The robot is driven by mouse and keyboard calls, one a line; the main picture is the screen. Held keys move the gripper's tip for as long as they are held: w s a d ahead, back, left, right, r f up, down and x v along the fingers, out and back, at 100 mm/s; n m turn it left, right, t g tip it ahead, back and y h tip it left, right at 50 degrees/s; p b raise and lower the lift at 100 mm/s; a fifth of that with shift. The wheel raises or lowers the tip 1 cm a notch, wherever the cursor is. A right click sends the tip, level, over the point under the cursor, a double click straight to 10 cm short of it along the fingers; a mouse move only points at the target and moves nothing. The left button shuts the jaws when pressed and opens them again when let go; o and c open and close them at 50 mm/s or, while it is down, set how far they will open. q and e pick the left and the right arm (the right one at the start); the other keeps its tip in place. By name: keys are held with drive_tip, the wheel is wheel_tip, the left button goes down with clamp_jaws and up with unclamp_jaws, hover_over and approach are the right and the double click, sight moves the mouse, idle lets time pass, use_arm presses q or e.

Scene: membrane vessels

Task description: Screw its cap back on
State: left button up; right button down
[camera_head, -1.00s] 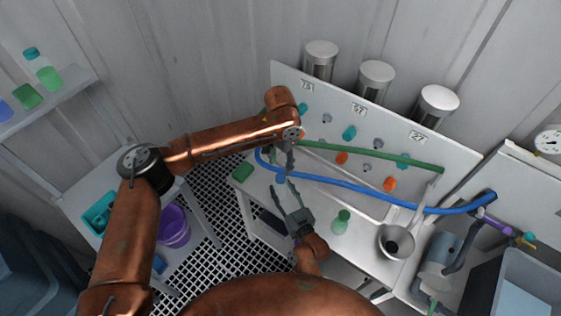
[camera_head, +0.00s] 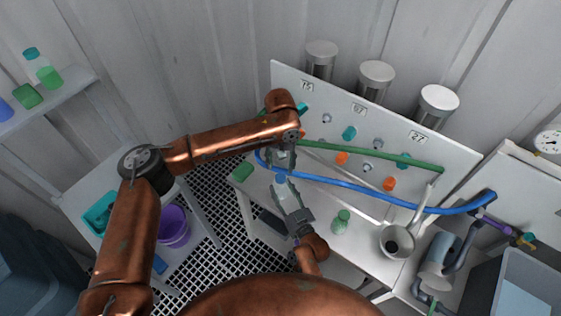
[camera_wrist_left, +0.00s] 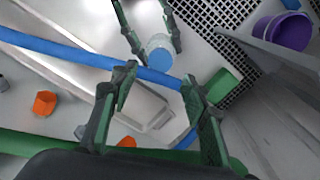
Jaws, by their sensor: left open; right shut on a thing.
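A small clear bottle (camera_head: 283,193) with a blue cap (camera_head: 280,178) on its top stands at the front-left part of the bench. My right gripper (camera_head: 286,190) is shut on the bottle's body from the front. My left gripper (camera_head: 284,164) is open just above and behind the cap. In the left wrist view, the blue cap (camera_wrist_left: 158,59) shows beyond the open fingers of my left gripper (camera_wrist_left: 157,80), with the right gripper's fingers on both sides of the bottle. Whether the cap is seated tightly cannot be told.
A blue hose (camera_head: 350,187) and a green hose (camera_head: 385,154) cross in front of the panel (camera_head: 300,84). A green block (camera_head: 242,173) lies at the bench's left end.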

sight(280, 177)
use_arm(q)
wheel_tip(280, 177, down, 7)
drive_tip(key=shift+r, duration=0.1)
drive_tip(key=shift+c, duration=0.7)
clamp_jaws()
drive_tip(key=m, duration=1.9)
drive_tip(key=shift+o, duration=1.5)
unclamp_jaws()
